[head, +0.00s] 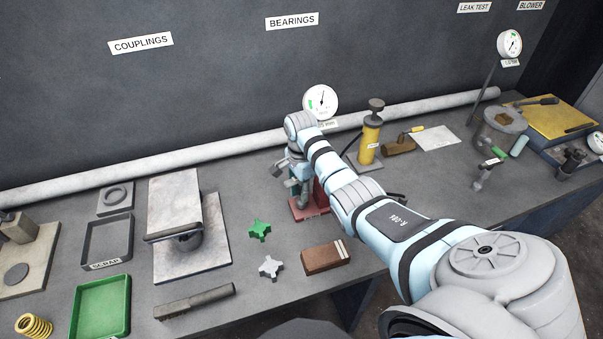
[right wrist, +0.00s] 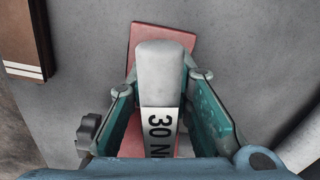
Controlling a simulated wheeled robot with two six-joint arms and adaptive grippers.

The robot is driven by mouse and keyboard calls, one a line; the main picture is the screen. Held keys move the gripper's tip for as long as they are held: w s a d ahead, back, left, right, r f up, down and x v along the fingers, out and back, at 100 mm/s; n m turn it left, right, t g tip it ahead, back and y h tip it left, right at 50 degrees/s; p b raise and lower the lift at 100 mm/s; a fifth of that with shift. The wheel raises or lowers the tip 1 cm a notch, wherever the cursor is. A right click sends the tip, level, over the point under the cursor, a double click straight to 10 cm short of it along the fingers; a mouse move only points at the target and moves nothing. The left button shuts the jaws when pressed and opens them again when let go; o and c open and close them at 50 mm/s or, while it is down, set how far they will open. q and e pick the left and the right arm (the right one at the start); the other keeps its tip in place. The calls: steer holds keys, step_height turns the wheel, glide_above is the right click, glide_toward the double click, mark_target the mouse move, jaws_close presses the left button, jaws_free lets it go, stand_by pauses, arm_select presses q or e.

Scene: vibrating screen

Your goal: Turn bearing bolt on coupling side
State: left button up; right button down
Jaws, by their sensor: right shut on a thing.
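My right gripper (head: 296,172) is lowered at the red-based fixture (head: 308,212) below the BEARINGS sign. In the right wrist view its two fingers (right wrist: 163,80) are shut on a grey rounded handle (right wrist: 160,60), which carries a white label starting "30 N". The red base (right wrist: 180,38) shows beneath the handle. A small dark knob (right wrist: 88,132) shows beside the left finger. My arm covers much of the fixture in the head view, and I cannot make out the bolt itself. My left gripper is out of view.
A dial gauge (head: 320,102) stands behind the fixture. A yellow cylinder (head: 371,140) is to its right. A green star knob (head: 260,229), a grey star knob (head: 271,267) and a brown block (head: 326,257) lie in front. A green tray (head: 101,307) sits at left.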

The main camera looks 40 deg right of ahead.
steer(key=shift+f, duration=0.2)
steer(key=c, duration=1.3)
jaws_free()
steer(key=shift+c, duration=0.2)
steer(key=shift+r, duration=0.15)
step_height(320, 180, up, 7)
steer(key=shift+r, duration=0.15)
